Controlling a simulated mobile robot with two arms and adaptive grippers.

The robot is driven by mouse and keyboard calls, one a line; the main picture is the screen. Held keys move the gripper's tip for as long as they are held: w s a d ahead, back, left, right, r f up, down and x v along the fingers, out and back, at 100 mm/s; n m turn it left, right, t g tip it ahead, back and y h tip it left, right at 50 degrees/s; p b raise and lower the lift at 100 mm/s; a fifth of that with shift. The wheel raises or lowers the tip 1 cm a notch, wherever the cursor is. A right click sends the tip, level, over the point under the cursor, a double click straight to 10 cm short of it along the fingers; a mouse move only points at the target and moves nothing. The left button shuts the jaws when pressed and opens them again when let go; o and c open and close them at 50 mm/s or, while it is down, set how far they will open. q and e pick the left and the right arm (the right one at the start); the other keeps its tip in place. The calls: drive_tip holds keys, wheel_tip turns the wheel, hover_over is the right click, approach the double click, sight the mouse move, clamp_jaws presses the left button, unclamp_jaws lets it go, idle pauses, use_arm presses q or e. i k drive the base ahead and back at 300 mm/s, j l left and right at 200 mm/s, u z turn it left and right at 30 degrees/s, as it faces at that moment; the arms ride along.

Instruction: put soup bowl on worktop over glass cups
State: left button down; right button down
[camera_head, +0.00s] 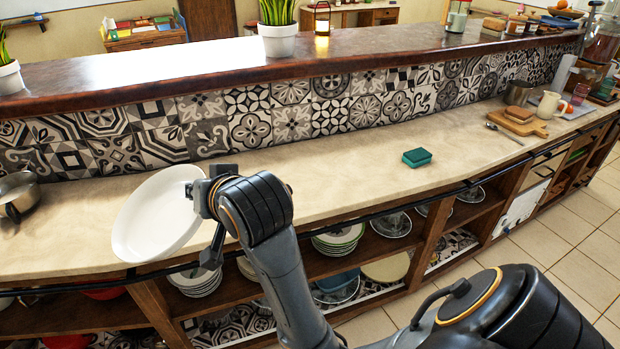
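A white, shallow soup bowl (150,222) is tilted in the air in front of the left part of the beige worktop (330,172). My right gripper (196,192), whose arm comes in from the lower right, is at the bowl's right rim and appears closed on it. The fingers are partly hidden by the wrist. My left gripper is not in view. I cannot make out glass cups on the shelves below the worktop.
A green sponge (417,157) lies mid-worktop, with clear surface on both sides. A metal pan (18,193) stands at the far left. A cutting board (516,124) and a cream jug (551,104) are at the right. Stacked plates (196,280) fill the shelf below.

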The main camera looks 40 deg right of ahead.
sight(464, 137)
drive_tip(key=l+z, duration=0.2)
drive_tip(key=z, duration=0.2)
drive_tip(key=l+z, duration=0.15)
drive_tip(key=z, duration=0.25)
drive_tip(key=i+l+z, duration=0.1)
drive_tip(key=z, duration=0.3)
